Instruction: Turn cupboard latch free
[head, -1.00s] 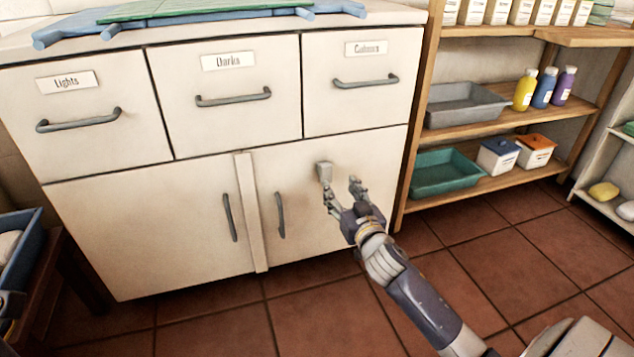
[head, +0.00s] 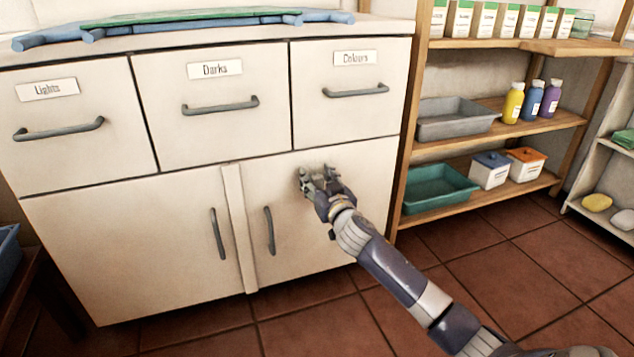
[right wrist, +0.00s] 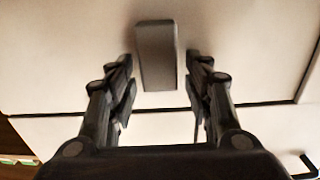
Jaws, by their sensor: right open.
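The cupboard latch is a small grey block on the upper part of the right cupboard door (head: 335,230). In the right wrist view the latch (right wrist: 155,55) stands between the two fingers, with a gap on each side. My right gripper (head: 312,176) is open at the latch and hides most of it in the head view; it also shows in the right wrist view (right wrist: 160,92). The left cupboard door (head: 130,250) and the right door are both closed, each with a grey vertical handle. My left gripper is not in view.
Three drawers labelled Lights, Darks and Colours sit above the doors; the Colours drawer handle (head: 356,91) is above my right gripper. A wooden shelf (head: 405,170) with trays, bottles and boxes stands close on the right. The tiled floor (head: 470,260) in front is clear.

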